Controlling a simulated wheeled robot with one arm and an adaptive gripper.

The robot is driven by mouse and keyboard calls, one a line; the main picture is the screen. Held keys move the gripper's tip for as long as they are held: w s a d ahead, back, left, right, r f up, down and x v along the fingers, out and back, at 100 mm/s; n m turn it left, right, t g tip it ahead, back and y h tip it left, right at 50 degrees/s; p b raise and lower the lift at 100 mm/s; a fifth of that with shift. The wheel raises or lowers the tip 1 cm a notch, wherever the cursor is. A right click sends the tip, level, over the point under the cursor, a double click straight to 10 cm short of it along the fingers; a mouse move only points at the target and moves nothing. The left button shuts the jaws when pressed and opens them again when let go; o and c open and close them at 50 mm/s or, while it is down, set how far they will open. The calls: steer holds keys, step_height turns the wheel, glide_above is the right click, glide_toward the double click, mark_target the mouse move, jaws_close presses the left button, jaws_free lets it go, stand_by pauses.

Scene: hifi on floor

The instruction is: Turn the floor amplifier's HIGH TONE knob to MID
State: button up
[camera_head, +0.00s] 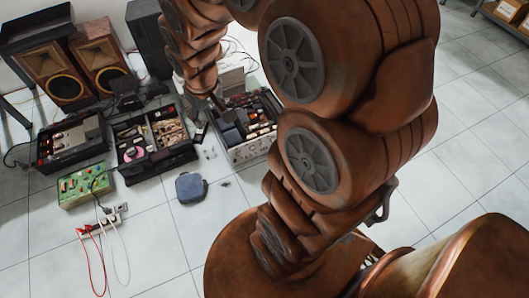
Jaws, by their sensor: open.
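The likely floor amplifier is a silver-fronted chassis with an open top (252,151), standing on the tiles in the middle of the view. Its front panel carries a row of small knobs, too small here to read labels or tell which is HIGH TONE. My brown arm arches over from the right. Its end, with my gripper (217,102), points down at the top left rear of this chassis. The gripper is small and dark against the parts behind it. It is open and I see nothing held in it. I cannot tell whether it touches the chassis.
Left of the chassis stand a black case of parts (180,155) and another black unit with a pale panel (103,134). A green box (73,190), a power strip (101,222) with cables and a blue-grey pouch (190,199) lie in front. Wooden speakers (44,62) stand behind.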

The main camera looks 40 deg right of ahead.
steer(key=w+d+f+t+b, duration=0.3)
steer(key=w+d+f+b, duration=0.4)
steer(key=f, duration=0.5)
steer(key=w+d+f+m+t+b, duration=0.15)
steer(key=w+d+f+b, duration=0.25)
steer(key=w+d+f, duration=0.65)
steer(key=w+d+f+t+b, duration=0.3)
steer(key=w+f+b, duration=0.35)
steer(key=f, duration=0.75)
steer(key=m+t+h+b, duration=0.45)
steer(key=t+b, duration=0.35)
steer(key=b, duration=1)
glide_toward(263, 145)
steer(key=w, duration=0.1)
steer(key=b+x, duration=0.4)
steer(key=x, duration=0.3)
steer(key=shift+w+d+f, duration=0.2)
steer(key=shift+w+f, duration=0.05)
steer(key=shift+w, duration=0.05)
steer(key=shift+h, duration=0.25)
jaws_close()
